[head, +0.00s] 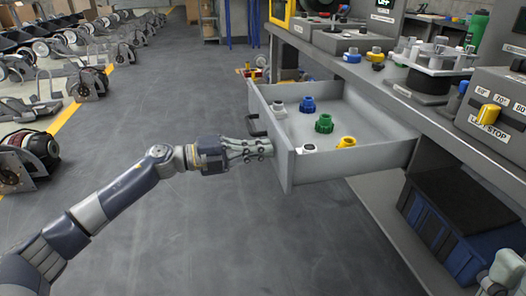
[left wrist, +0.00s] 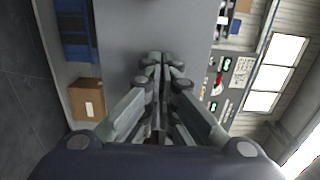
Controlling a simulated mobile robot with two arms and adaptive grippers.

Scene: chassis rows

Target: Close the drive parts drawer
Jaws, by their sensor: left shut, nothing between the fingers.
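The grey drawer (head: 355,160) stands pulled out from under the workbench. Inside lie a blue part (head: 307,104), a green part (head: 324,123), a yellow part (head: 346,142) and white-grey parts. Its dark handle (head: 255,126) is on the front panel, which faces left. My left gripper (head: 268,150) is shut and empty, its fingertips at the front panel below and near the handle; I cannot tell whether they touch. In the left wrist view the shut fingers (left wrist: 162,60) point at a plain grey surface (left wrist: 120,30) close ahead.
The workbench (head: 440,120) carries machines and a yellow stop knob (head: 488,114). A blue bin (head: 440,225) sits on the shelf below. Wheeled chassis (head: 85,80) stand in rows at left. The grey floor (head: 190,230) left of the drawer is clear.

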